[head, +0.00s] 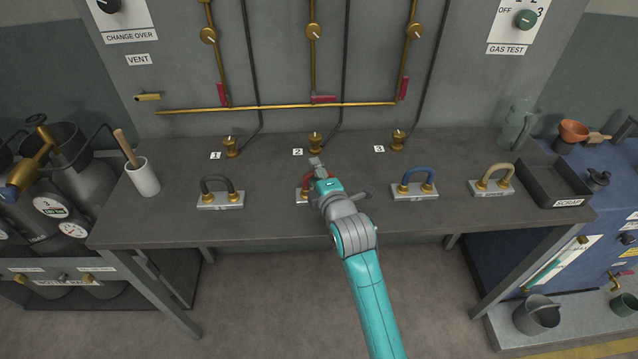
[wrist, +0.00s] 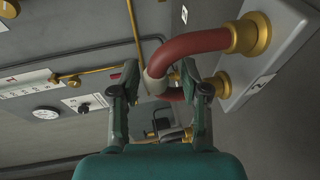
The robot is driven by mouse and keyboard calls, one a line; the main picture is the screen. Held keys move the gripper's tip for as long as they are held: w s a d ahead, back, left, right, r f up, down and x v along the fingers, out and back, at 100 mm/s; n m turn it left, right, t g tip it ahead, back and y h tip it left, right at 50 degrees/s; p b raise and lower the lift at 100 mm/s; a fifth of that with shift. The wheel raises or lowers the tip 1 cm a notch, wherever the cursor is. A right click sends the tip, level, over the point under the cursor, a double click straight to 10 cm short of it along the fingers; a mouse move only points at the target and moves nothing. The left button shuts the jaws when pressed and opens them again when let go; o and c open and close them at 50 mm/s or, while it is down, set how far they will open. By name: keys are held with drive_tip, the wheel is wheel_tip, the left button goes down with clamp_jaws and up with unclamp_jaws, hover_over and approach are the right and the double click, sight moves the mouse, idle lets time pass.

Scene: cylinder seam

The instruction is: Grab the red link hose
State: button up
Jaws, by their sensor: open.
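The red link hose (wrist: 190,50) is a red U-shaped loop between two brass fittings on a pale plate marked 2. In the head view its red part (head: 307,184) is mostly hidden behind my gripper (head: 318,165), which is over it at the table's middle. In the wrist view my gripper (wrist: 159,78) is open, with one finger on each side of the pale band at the hose's bend. The bend appears between or just beyond the fingertips; I cannot tell if they touch it.
A black hose (head: 217,184) stands to the left, a blue hose (head: 414,178) and a tan hose (head: 494,175) to the right. A scrap tray (head: 573,203) is at the table's right end, a white cup (head: 143,178) at the left. Brass valves (head: 315,141) line the back.

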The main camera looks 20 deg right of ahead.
clamp_jaws()
drive_tip(key=shift+r, duration=0.1)
